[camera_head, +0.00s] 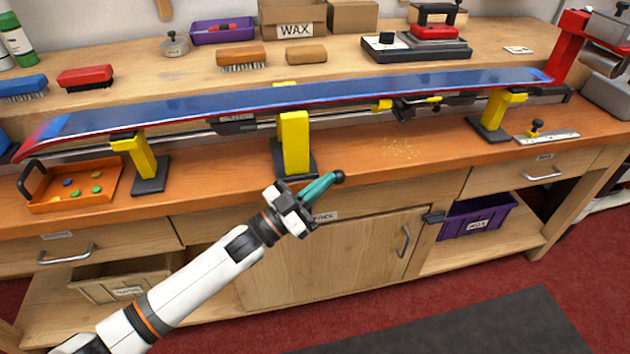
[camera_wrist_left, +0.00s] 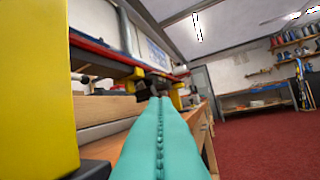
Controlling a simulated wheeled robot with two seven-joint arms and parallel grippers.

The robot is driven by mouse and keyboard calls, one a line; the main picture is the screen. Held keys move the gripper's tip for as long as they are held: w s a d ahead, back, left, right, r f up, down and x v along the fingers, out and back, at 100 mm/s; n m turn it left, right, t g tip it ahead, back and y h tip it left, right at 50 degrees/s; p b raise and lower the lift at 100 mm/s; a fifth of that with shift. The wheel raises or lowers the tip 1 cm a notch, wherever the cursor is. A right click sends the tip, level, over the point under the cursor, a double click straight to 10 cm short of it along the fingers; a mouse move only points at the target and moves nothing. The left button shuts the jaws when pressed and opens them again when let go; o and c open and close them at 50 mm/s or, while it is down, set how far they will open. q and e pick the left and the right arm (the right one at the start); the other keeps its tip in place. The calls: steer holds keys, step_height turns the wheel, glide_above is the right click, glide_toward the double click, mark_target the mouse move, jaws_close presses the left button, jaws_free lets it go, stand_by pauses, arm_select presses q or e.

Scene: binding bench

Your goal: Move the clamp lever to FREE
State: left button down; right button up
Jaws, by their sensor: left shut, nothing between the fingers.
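A black round knob (camera_head: 339,176), which looks like the end of the clamp lever, shows right at my left fingertips, by the bench's front edge. The rest of that lever is hidden behind the fingers. My left gripper (camera_head: 322,187) has teal fingers pressed together with nothing between them. In the left wrist view the shut fingers (camera_wrist_left: 160,115) point at a dark shape (camera_wrist_left: 154,84) just beyond their tips. I cannot tell whether they touch it. A small label (camera_head: 325,216) below the gripper is partly covered and hard to read. My right gripper is out of view.
A blue ski (camera_head: 300,95) lies across yellow supports; the middle support (camera_head: 295,143) stands close behind my left gripper and fills the wrist view's left side (camera_wrist_left: 35,90). An orange tray (camera_head: 75,204) sits at left. The bench front at right of the gripper is mostly clear.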

arm_select(q)
steer(key=shift+d, duration=0.1)
steer(key=shift+f, duration=0.15)
stand_by(0.4)
steer(key=v, duration=1.2)
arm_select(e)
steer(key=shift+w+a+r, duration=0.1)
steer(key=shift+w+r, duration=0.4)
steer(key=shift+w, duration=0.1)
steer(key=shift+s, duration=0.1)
